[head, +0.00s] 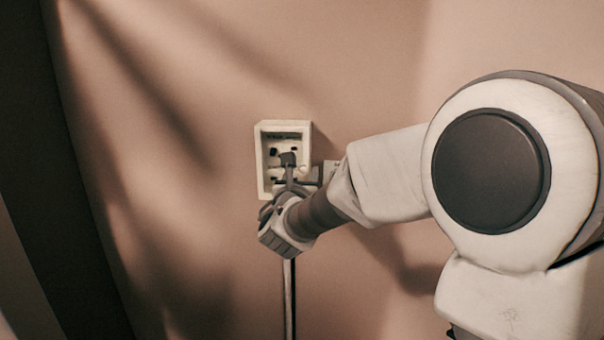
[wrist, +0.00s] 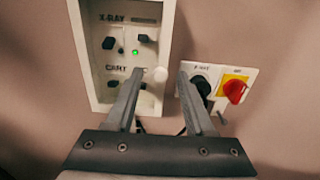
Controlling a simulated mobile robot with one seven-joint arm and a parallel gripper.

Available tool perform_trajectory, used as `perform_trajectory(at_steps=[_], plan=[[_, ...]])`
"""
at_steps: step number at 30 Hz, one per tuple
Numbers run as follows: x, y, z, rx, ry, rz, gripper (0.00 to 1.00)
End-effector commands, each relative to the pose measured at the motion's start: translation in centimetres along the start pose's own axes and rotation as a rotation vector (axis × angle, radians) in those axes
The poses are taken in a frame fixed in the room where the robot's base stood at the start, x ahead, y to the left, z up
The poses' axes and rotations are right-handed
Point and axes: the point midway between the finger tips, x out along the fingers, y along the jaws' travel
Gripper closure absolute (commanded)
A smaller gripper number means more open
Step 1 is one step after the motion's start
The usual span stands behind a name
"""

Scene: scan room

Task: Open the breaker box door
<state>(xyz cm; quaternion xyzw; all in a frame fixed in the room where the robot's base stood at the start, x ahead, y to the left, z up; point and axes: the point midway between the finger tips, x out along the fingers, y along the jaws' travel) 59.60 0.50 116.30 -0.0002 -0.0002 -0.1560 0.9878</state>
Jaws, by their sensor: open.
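The breaker box (head: 263,168) is a cream box on the wall; in the wrist view its frame (wrist: 86,62) surrounds a panel marked X-RAY and CART. Dark switches and a lit green lamp show inside. I cannot make out a separate door leaf or whether it is see-through. A small round white knob (wrist: 159,77) sits near the box's lower right edge. My gripper (wrist: 161,73) is open, with one finger left of the knob and one right of it. Contact with the knob cannot be told. In the head view my gripper (head: 292,162) covers the box's lower part.
A plate with a black rotary switch (wrist: 201,84) and a red knob on yellow (wrist: 234,91) is right of the box, close to my right finger. A vertical conduit (head: 289,298) runs down the wall below. The wall left of the box (head: 190,200) is bare.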

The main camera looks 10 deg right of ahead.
Motion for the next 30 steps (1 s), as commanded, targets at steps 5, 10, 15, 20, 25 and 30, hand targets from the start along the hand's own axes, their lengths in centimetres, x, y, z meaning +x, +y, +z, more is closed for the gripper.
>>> perform_trajectory(at_steps=[5,10,15,20,25,30], plan=[[0.0,-0.01,-0.01,0.0,0.0,0.0,0.71],[0.0,-0.01,0.0,0.0,0.0,0.0,1.0],[0.0,0.0,0.0,0.0,0.0,0.0,1.0],[0.0,0.0,0.01,0.0,0.0,0.0,1.0],[0.0,0.01,0.02,0.0,0.0,0.0,1.0],[0.0,0.01,0.02,0.0,0.0,0.0,1.0]])
